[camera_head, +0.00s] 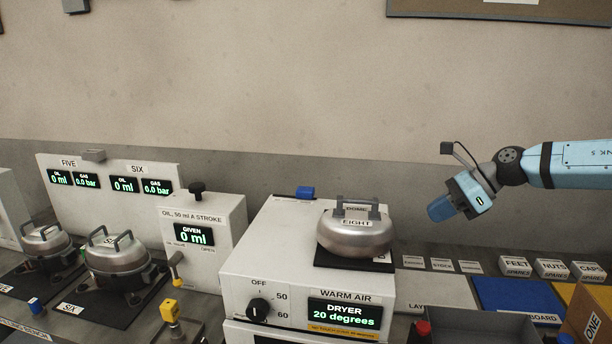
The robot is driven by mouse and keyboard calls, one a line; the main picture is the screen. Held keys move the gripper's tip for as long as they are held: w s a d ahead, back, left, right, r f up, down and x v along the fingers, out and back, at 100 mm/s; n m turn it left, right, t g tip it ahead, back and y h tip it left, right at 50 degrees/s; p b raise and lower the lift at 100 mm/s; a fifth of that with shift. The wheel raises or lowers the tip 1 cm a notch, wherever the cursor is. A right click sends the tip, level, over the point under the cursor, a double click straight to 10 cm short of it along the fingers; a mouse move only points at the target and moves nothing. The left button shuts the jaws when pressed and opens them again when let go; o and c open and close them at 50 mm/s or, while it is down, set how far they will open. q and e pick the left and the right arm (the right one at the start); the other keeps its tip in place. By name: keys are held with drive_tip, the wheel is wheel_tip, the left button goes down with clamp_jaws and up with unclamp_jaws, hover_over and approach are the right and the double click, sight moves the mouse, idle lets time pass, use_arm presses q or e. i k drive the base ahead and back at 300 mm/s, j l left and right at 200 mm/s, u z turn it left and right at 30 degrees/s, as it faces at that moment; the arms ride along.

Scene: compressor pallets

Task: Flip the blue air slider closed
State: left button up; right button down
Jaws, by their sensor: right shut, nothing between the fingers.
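A small blue block (305,192), which looks like the blue air slider, sits at the back top edge of the white warm-air dryer (262,250). Whether it stands open or closed cannot be told from here. My right gripper (437,210) is shut and empty, in the air right of the dryer. It points down and left, well apart from the blue block. My left gripper is not in view.
A steel dome marked EIGHT (355,233) stands on the dryer's right side, between the blue block and my right gripper. The oil unit (205,232) stands left of the dryer. Several labelled boxes and a blue board (515,296) lie at the right.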

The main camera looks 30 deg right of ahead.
sight(303, 193)
drive_tip(key=i, duration=0.85)
